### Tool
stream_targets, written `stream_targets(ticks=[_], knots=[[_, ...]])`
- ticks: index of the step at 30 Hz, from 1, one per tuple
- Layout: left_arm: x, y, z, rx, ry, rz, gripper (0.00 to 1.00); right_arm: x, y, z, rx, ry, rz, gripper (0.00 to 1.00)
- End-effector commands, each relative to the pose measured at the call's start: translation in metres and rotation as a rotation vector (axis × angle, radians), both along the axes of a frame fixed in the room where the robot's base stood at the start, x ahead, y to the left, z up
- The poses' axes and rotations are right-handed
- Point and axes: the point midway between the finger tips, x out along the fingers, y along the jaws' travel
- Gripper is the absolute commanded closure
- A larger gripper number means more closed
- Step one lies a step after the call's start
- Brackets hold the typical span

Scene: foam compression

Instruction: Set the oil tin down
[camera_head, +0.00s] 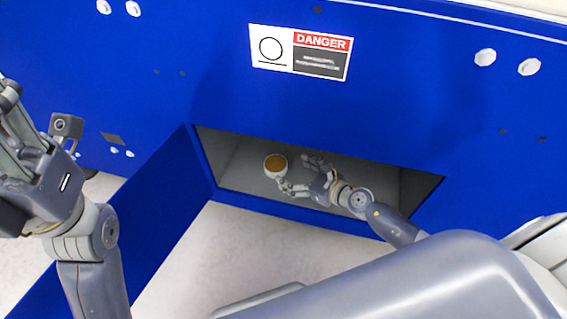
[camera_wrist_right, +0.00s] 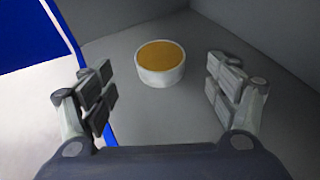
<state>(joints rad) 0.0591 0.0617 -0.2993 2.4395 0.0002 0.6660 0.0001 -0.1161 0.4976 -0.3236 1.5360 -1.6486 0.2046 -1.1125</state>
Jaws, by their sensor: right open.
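The oil tin (camera_head: 276,166) is a small white round tin with an orange-brown top. It stands upright on the grey floor of the recess in the blue machine. In the right wrist view the oil tin (camera_wrist_right: 161,64) is ahead of the fingers, beyond their tips and apart from them. My right gripper (camera_head: 298,175) reaches into the recess with its fingers open; in the right wrist view the gripper (camera_wrist_right: 165,85) is empty. My left gripper (camera_head: 30,150) is raised at the left edge, away from the recess; its fingertips are partly cut off.
The recess (camera_head: 232,165) has grey walls and a blue front edge (camera_head: 290,211). An open blue door panel (camera_head: 150,220) stands to its left. A danger sign (camera_head: 300,52) is on the blue front above. Free floor of the recess lies around the tin.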

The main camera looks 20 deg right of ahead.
Motion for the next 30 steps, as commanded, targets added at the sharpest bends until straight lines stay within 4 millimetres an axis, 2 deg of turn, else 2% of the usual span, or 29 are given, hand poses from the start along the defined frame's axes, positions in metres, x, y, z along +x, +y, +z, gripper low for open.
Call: stream_targets(ticks=[3,9,30], knots=[[0.001,0.0,-0.001,-0.001,0.012,-0.001,0.55,-0.019,-0.009,0.008,0.0,0.003,0.001,0.19],[0.002,0.0,-0.003,-0.001,0.018,-0.002,0.55,-0.032,-0.017,0.015,0.0,0.0,0.0,0.19],[0.001,0.001,-0.003,-0.002,0.016,-0.001,0.55,-0.034,-0.017,0.015,0.001,0.0,0.0,0.19]])
